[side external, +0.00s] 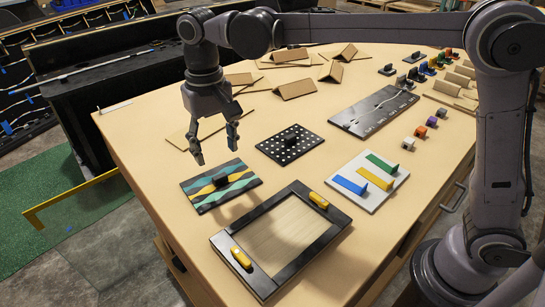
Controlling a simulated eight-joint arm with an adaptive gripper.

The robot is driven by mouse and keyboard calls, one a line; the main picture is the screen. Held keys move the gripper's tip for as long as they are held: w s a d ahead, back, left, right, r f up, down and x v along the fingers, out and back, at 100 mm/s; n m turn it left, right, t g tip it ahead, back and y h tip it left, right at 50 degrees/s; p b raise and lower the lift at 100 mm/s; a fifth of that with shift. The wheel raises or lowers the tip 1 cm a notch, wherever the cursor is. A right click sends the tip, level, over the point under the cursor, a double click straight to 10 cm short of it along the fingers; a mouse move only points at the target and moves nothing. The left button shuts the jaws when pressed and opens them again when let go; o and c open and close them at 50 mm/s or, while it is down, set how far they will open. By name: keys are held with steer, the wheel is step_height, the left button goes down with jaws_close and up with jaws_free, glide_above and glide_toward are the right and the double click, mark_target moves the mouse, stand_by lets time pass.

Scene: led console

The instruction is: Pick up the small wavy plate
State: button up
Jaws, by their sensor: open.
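The small wavy plate (238,187) lies flat on the table near its left edge. It has wavy bands of teal, yellow and black, with a small black knob (221,181) standing on it. My gripper (216,148) hangs fingers down above the table, a little above and behind the plate in the side view. Its two fingers are apart with nothing between them. It does not touch the plate.
A black dotted plate (290,138) lies just right of the wavy plate. A black-framed tray (221,243) with yellow handles is in front. A white plate with coloured bars (394,192), a long dark panel (345,119) and cardboard pieces (296,89) are further off.

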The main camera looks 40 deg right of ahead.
mark_target(220, 176)
steer(key=shift+w+f, duration=0.15)
steer(key=shift+f, duration=1.7)
steer(key=shift+w+f, duration=0.1)
steer(key=shift+f, duration=1.7)
jaws_close()
